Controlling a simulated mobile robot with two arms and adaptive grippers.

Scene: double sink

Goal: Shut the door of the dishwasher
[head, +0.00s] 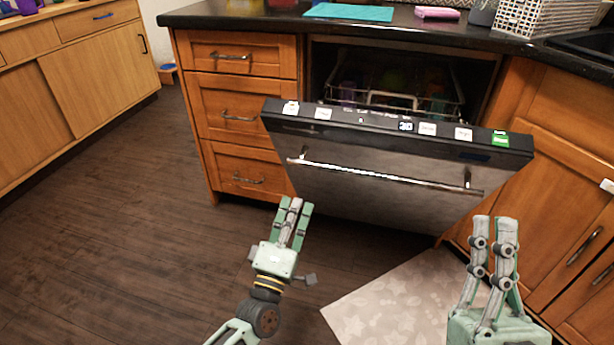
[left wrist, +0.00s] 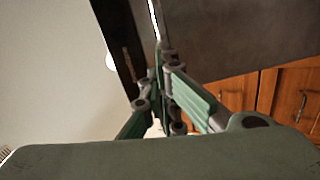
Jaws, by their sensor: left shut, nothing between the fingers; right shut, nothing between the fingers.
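The dishwasher door (head: 380,185) is tilted partly open, its control strip leaning out toward me and its metal bar handle (head: 390,180) across the front. Behind it, the dark dishwasher opening (head: 400,65) shows a wire rack with dishes. My left gripper (head: 296,204) is shut and empty, in front of the door's lower left side; any contact with the door cannot be told. The left wrist view shows its fingers (left wrist: 160,75) together below the dark door (left wrist: 230,40). My right gripper (head: 493,222) is shut and empty, in front of the door's lower right side.
Wooden drawers (head: 240,120) stand left of the dishwasher and cabinets (head: 570,190) stand right. A black counter (head: 260,18) runs above, holding a teal mat (head: 349,12) and a white basket (head: 545,18). A pale rug (head: 400,300) lies below. The wooden floor at left is clear.

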